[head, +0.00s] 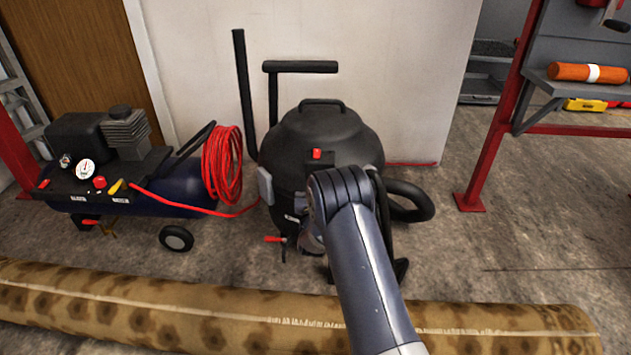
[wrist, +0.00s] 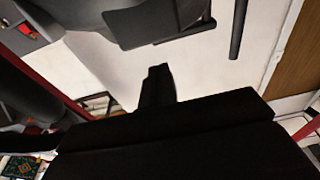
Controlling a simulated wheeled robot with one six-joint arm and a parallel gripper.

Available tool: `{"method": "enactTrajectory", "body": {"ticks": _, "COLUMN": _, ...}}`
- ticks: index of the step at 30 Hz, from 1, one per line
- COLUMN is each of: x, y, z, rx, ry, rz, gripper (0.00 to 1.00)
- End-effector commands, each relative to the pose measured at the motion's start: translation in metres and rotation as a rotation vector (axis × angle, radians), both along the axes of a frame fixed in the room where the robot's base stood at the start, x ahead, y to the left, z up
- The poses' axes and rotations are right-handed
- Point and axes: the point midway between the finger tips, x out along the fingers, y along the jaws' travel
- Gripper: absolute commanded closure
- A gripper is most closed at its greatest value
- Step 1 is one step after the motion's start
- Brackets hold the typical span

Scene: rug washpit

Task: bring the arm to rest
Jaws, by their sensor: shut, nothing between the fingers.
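My gripper (wrist: 157,84) shows in the wrist view as a dark, narrow shape at the middle, beyond the wide black body along the bottom. Its fingers are together with nothing held. In the head view my grey arm reaches up from the bottom edge to a dark joint in front of the black vacuum (head: 325,135). The gripper itself is hidden there behind my arm. The wrist view looks upside down, with dark parts of the vacuum (wrist: 90,22) along its top. I cannot tell the gap between my gripper and the vacuum.
A rolled patterned rug (head: 190,315) lies across the floor in front. An air compressor (head: 180,190) with a coiled red hose (head: 222,165) stands left. A red-framed shelf (head: 590,88) holds an orange roll (head: 570,71) at right. Bare floor (head: 540,235) lies between vacuum and shelf.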

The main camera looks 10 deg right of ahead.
Motion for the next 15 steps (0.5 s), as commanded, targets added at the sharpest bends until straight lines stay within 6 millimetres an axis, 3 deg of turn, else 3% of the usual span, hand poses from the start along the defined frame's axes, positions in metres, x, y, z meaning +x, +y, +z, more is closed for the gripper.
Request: {"method": "enactTrajectory", "body": {"ticks": 15, "x": -0.004, "y": 0.0007, "z": -0.0006, "rx": 0.001, "ry": -0.001, "rz": 0.0, "gripper": 1.0}}
